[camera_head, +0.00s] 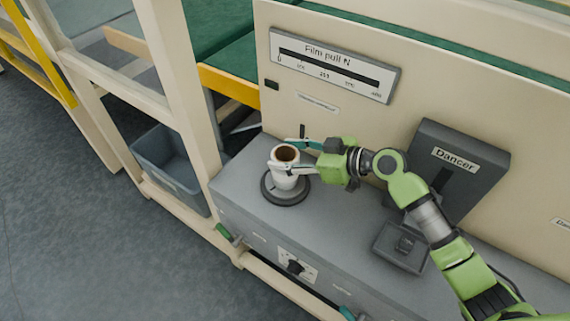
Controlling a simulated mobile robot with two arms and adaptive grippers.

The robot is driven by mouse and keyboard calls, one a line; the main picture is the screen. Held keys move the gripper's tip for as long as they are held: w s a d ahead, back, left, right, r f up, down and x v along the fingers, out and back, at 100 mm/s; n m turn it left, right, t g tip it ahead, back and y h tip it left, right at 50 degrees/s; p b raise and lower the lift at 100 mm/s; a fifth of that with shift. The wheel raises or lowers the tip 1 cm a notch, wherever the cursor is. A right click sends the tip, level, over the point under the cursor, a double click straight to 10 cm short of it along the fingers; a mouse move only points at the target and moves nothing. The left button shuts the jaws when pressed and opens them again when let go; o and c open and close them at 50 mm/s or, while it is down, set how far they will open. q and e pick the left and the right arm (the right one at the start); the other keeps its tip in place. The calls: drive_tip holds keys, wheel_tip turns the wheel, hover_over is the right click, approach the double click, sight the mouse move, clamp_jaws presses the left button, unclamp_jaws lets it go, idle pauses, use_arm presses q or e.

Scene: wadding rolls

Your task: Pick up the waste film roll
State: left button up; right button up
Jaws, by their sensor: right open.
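The waste film roll (285,178) is a short white cylinder with a brown core opening on top. It stands upright on a dark round base (287,197) on the grey machine top. My right gripper (287,154) reaches in from the right at the roll's upper part. Its fingers are open, one at the far side and one near the roll's right front side. I cannot tell whether either finger touches the roll. My left gripper is not in view.
A cream panel with a "Film pull N" gauge (333,67) rises behind the roll. A dark "Dancer" box (464,160) and a small grey pedestal (400,248) stand to the right. A grey-blue bin (150,150) sits at the left below, behind a cream frame post.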

sight(277, 154)
drive_tip(key=shift+p+x, duration=0.6)
drive_tip(key=shift+x, duration=1.7)
drive_tip(key=shift+w+a+f+p, duration=0.15)
drive_tip(key=shift+a+p, duration=0.15)
drive_tip(key=shift+f, duration=0.1)
drive_tip(key=c, duration=1.3)
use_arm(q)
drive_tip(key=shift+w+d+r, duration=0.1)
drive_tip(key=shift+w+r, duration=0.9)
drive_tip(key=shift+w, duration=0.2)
use_arm(e)
drive_tip(key=shift+c, duration=0.3)
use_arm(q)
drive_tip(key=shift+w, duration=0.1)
